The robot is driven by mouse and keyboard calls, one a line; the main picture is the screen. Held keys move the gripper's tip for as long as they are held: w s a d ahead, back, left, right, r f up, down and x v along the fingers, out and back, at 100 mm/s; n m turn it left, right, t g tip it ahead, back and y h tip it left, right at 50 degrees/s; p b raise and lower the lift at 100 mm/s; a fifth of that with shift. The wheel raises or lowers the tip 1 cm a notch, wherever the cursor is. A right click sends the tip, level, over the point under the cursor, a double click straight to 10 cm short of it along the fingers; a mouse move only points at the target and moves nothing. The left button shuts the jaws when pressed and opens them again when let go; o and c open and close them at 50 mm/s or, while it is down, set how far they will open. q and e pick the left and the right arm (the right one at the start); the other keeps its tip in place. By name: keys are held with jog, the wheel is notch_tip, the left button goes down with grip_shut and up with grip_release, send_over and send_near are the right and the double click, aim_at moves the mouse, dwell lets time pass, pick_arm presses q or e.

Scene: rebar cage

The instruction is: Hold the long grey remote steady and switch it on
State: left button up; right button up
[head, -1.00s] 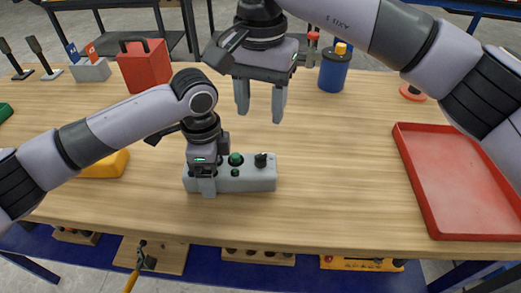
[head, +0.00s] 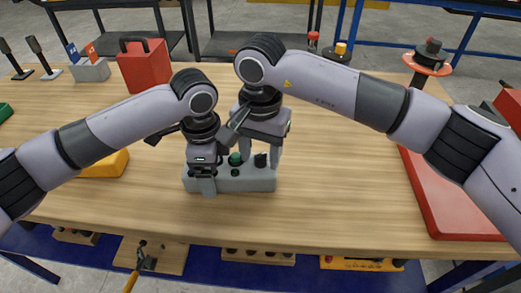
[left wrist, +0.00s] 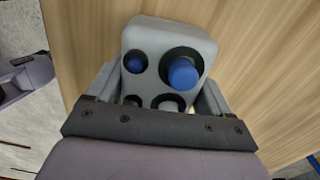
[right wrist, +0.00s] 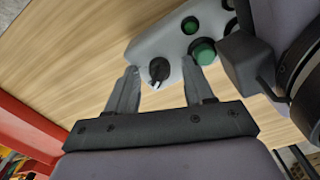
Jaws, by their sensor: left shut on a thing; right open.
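The long grey remote (head: 256,184) lies on the table's near middle, with green buttons (head: 235,159) and a black knob (head: 260,160) at its right end. My left gripper (head: 205,178) is shut across its left part; in the left wrist view the remote (left wrist: 150,33) sits between the fingers, with a large blue button (left wrist: 183,72) and a smaller one beyond them. My right gripper (head: 264,155) is open and low over the right end. In the right wrist view the black knob (right wrist: 158,71) lies between its fingertips, with a gap to each; contact is not visible.
A red tray (head: 455,215) lies at the right, partly under my right arm. A red box (head: 143,68) stands at the back left and a yellow object (head: 103,166) lies left of the remote. The table in front of the remote is clear.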

aim_at(260, 155)
grip_shut()
jog(key=shift+m, duration=2.3)
grip_release()
jog(key=shift+r, duration=0.1)
notch_tip(260, 155, up, 12)
